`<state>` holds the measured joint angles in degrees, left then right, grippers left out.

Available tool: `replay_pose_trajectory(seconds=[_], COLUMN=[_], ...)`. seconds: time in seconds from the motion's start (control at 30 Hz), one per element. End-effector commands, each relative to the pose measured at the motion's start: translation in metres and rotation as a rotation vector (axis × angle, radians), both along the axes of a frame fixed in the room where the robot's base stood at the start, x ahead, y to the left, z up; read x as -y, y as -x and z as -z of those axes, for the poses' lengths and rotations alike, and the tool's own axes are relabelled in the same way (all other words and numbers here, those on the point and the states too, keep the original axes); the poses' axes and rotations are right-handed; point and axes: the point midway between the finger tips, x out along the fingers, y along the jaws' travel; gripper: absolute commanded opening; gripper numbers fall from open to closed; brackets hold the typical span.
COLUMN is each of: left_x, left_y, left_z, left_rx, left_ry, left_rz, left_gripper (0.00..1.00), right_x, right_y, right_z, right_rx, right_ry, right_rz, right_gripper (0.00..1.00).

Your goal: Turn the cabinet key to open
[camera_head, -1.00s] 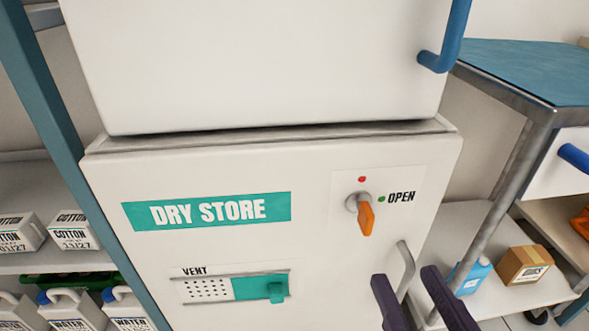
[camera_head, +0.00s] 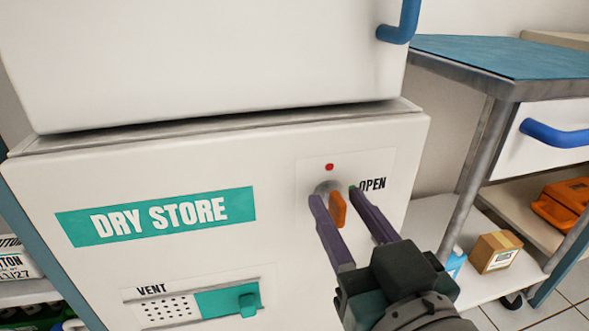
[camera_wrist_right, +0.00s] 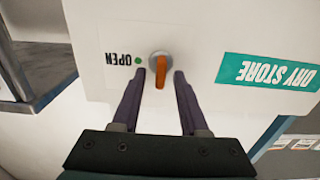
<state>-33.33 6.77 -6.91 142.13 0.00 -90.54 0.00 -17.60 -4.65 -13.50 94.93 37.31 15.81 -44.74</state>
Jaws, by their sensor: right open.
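The orange cabinet key (camera_head: 338,209) sits in a round metal lock on the white DRY STORE cabinet (camera_head: 250,150). In the head view it hangs roughly downward, below a red dot (camera_head: 329,167). The OPEN label (camera_head: 372,184) is to its right, with a green dot beside it that shows in the right wrist view (camera_wrist_right: 138,61). My right gripper (camera_head: 334,196) is open, with one purple finger on each side of the key; the wrist view also shows the key (camera_wrist_right: 160,72) between the fingertips, with gaps to both. My left gripper is out of view.
A teal vent slider (camera_head: 248,303) is low on the cabinet front. A white unit with a blue handle (camera_head: 399,22) stands on top. To the right are a blue-topped table (camera_head: 510,55) and a cardboard box (camera_head: 495,251) on a lower shelf.

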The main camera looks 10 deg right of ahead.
Motion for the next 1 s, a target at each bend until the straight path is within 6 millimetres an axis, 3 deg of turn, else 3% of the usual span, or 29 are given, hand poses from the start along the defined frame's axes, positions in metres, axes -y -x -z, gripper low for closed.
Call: replay_pose_trajectory(seconds=[0.13, 0.53, 1.0], left_x=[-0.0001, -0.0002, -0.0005], left_y=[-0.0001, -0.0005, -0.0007], left_z=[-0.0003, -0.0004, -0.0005], left_rx=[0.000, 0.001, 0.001], left_ry=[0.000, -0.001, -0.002], left_rz=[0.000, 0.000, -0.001], left_gripper=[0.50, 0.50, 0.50], right_x=[0.0001, 0.0002, 0.0002], right_y=[0.0002, 0.0005, 0.0006], right_z=[0.0000, 0.0001, 0.0001], right_rx=[0.000, 0.000, 0.000], right_ry=[0.000, 0.001, -0.001], right_rz=[0.000, 0.000, 0.000], right_gripper=[0.44, 0.00, 0.00])
